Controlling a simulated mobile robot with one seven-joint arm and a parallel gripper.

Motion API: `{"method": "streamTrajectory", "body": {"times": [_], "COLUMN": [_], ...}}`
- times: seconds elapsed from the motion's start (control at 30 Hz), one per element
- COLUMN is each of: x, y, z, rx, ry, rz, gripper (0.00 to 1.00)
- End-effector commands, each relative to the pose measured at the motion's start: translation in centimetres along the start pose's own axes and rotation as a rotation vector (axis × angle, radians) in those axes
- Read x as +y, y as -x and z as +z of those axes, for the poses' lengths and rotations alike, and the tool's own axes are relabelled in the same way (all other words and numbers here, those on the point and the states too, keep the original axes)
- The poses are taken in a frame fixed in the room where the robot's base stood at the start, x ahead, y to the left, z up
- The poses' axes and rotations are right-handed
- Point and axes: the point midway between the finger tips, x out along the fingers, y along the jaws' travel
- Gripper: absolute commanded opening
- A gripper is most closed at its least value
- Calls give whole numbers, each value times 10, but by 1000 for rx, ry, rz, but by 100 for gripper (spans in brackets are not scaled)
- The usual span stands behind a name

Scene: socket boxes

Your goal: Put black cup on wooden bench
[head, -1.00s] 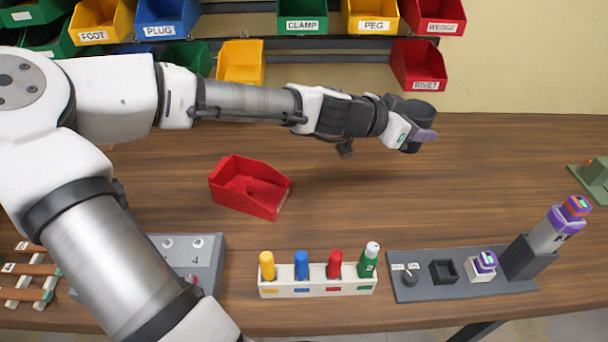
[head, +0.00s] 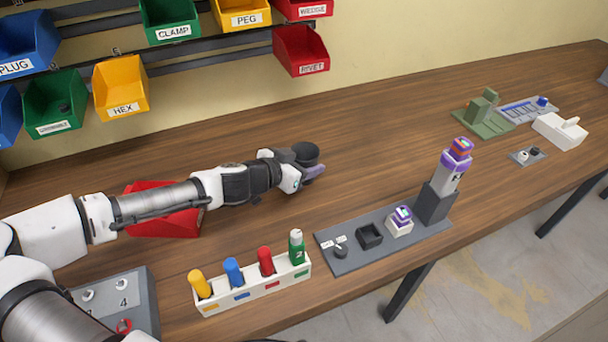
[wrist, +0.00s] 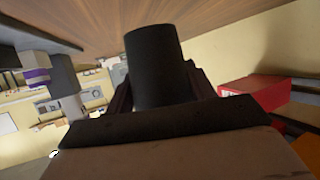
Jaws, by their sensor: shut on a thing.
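A black cup (head: 305,153) is held in my gripper (head: 307,172) above the wooden bench (head: 370,130). In the wrist view the black cup (wrist: 155,65) stands between the two fingers, and my gripper (wrist: 160,90) is shut on it. The cup's lower part is hidden behind the gripper body. In the head view I cannot tell exactly how high the cup is over the bench.
A red bin (head: 165,222) sits behind my forearm. A marker rack (head: 250,285) and a grey fixture (head: 365,250) with a tall tool stand along the front. Wall bins (head: 300,50) hang at the back.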

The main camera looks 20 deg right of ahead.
Motion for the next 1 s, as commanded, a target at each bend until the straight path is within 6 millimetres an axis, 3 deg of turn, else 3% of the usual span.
{"method": "streamTrajectory", "body": {"times": [0.4,0.83,0.87,1.0], "x": [1,0,0,0], "y": [-17,-20,-19,-19], "z": [39,46,46,46], "rx": [1,0,-1,-1], "ry": [1,-1,-2,-2], "rz": [2,1,1,1], "gripper": [36,36,57,75]}}
